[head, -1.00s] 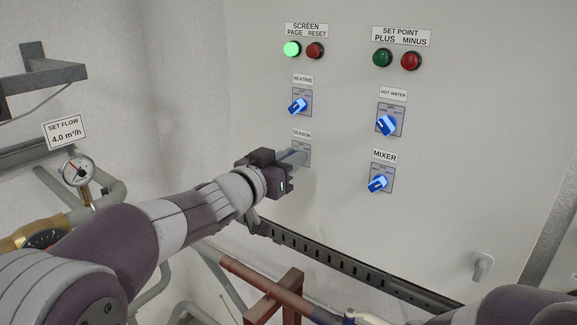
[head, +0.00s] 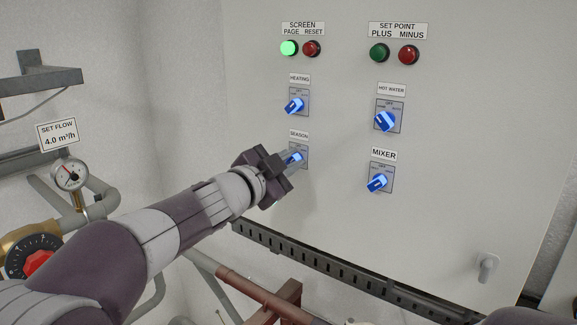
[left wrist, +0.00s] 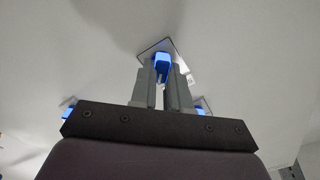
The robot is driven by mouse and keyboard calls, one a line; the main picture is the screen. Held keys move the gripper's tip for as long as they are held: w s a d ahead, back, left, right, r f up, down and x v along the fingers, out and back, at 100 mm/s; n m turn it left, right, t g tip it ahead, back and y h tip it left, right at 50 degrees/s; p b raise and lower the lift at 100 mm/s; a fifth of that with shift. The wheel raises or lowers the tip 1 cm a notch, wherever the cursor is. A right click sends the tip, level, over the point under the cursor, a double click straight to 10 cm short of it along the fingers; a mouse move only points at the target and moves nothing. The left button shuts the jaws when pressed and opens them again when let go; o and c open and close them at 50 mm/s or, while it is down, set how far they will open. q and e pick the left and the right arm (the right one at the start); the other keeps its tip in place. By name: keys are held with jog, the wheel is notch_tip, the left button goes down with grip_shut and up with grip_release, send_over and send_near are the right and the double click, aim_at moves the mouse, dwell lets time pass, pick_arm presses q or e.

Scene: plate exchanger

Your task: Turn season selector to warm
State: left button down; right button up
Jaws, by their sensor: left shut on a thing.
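The season selector (head: 294,158) is a blue knob on a small grey plate under the SEASON label (head: 299,135), on the white cabinet front. My left gripper (head: 287,161) is at this knob, with its fingers shut on it; the gripper looks rolled to a slant. In the left wrist view the blue knob (left wrist: 162,64) sits between the two grey fingertips (left wrist: 163,75). The fingers hide part of the knob and its plate, so the position markings cannot be read. My right gripper is not in view.
Close around are the heating knob (head: 294,106), the mixer knob (head: 377,182) and the hot water knob (head: 385,121). A slotted rail (head: 330,267) runs below. A gauge (head: 69,174) and pipes stand at left.

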pick_arm(q)
jog(key=shift+w+f+m, duration=0.1)
jog(key=shift+f+m, duration=0.2)
jog(key=shift+f, duration=0.15)
jog(key=c, duration=1.1)
grip_release()
jog(key=shift+r, duration=0.1)
jog(key=shift+w, duration=0.1)
jog(key=b+v, duration=0.2)
jog(key=v, duration=1)
jog(key=shift+s+a+b, duration=0.15)
jog(key=shift+s+b, duration=0.1)
jog(key=shift+b, duration=0.1)
jog(key=shift+a, duration=0.1)
